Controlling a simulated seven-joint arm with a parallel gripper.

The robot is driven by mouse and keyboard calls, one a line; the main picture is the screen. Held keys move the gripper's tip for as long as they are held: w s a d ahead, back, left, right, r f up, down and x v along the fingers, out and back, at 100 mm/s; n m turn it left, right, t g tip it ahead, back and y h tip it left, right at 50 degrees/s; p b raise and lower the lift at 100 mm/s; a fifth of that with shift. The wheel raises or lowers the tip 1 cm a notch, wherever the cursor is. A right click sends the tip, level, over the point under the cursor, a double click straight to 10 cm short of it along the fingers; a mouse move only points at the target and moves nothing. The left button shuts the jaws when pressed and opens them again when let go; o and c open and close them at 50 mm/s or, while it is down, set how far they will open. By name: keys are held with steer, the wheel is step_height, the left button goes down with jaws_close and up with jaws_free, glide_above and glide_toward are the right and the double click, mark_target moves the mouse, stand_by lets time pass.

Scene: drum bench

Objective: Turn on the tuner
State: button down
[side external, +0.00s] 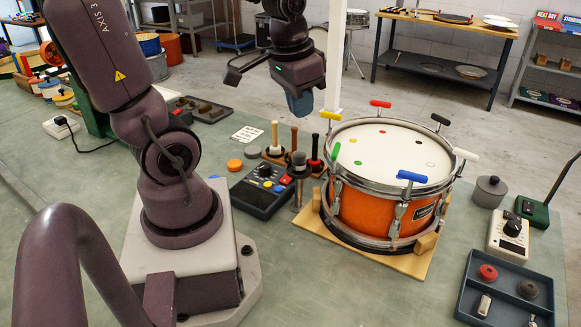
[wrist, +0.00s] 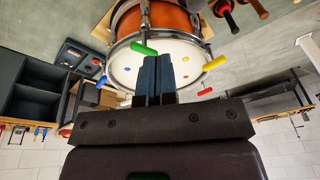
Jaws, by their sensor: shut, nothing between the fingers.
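A cream handheld unit with a dark round knob, which looks like the tuner (side external: 508,236), lies on the bench at the right, beyond the drum and beside the grey tray. Its switch state is too small to read. My gripper (side external: 300,103) is high above the bench, behind and left of the drum, pointing down and far from the unit. Its blue fingers are together and empty. In the wrist view the shut fingers (wrist: 155,72) overlap the drum's white head, with a green-handled key beside them; I cannot pick out the tuner there.
The orange drum (side external: 375,205) stands on a wooden base with coloured key handles around its rim. A green box (side external: 532,212), a lidded grey pot (side external: 489,191) and a grey parts tray (side external: 507,290) are near the cream unit. A dark button box (side external: 262,190) and mallets stand left of the drum.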

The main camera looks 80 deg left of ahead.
mark_target(288, 178)
steer(key=a+f+m+g, duration=0.1)
steer(key=a+f+m, duration=0.9)
steer(key=a+m, duration=0.2)
steer(key=shift+w+a+f, duration=0.35)
steer(key=shift+a, duration=1)
steer(key=f, duration=0.9)
steer(key=w+a+f, duration=0.1)
steer(key=f, duration=0.3)
steer(key=shift+f, duration=0.4)
steer(key=shift+w+a, duration=0.1)
steer(key=shift+f, duration=0.1)
